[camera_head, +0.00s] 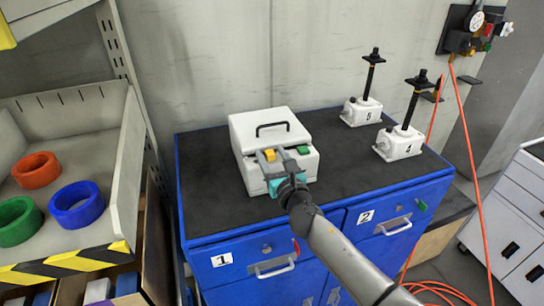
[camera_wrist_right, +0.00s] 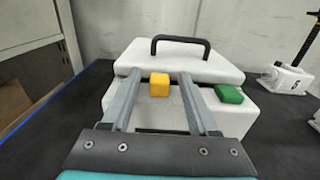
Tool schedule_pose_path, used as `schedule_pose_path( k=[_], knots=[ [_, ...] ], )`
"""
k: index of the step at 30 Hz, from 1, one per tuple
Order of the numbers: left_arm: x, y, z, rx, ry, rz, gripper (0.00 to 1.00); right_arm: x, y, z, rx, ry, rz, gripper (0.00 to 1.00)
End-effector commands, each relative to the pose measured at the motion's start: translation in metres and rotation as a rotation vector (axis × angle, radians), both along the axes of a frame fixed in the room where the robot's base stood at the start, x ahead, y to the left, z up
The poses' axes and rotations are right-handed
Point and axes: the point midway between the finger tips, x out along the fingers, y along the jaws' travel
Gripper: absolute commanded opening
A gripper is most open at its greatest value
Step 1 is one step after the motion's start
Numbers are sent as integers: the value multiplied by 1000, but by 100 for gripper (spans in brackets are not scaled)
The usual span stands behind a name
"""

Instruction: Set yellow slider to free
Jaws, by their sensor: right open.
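The yellow slider (camera_head: 269,155) is a small block on the front of a white box (camera_head: 247,128) with a black handle, on the blue cabinet. In the right wrist view the yellow slider (camera_wrist_right: 159,85) lies between the two fingers of my right gripper (camera_wrist_right: 157,95), closer to the left finger. The fingers are apart and the gripper is open, reaching over the front of the box. A gap shows between slider and right finger; I cannot tell whether the left finger touches it. My left gripper is not in view.
A green block (camera_wrist_right: 229,94) sits on the box right of my gripper. Two screw jacks (camera_head: 361,108) (camera_head: 399,142) stand at the right of the black cabinet top (camera_head: 330,170). A shelf (camera_head: 90,115) with coloured rings is at the left. An orange hose (camera_head: 470,150) hangs at the right.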

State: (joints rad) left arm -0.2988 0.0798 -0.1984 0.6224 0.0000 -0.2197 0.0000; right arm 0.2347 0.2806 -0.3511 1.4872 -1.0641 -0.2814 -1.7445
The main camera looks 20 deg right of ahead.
Motion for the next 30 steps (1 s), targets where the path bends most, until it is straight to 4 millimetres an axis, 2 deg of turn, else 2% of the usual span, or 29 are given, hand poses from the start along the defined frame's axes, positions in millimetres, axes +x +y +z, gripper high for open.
schedule_pose_path(
  k=[6,22,30],
  knots=[
    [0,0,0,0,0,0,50,0,0,0,0,0,0,60],
    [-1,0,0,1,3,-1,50,0,0,0,0,0,0,0],
    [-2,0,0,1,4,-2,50,0,0,0,0,0,0,0]
  ],
)
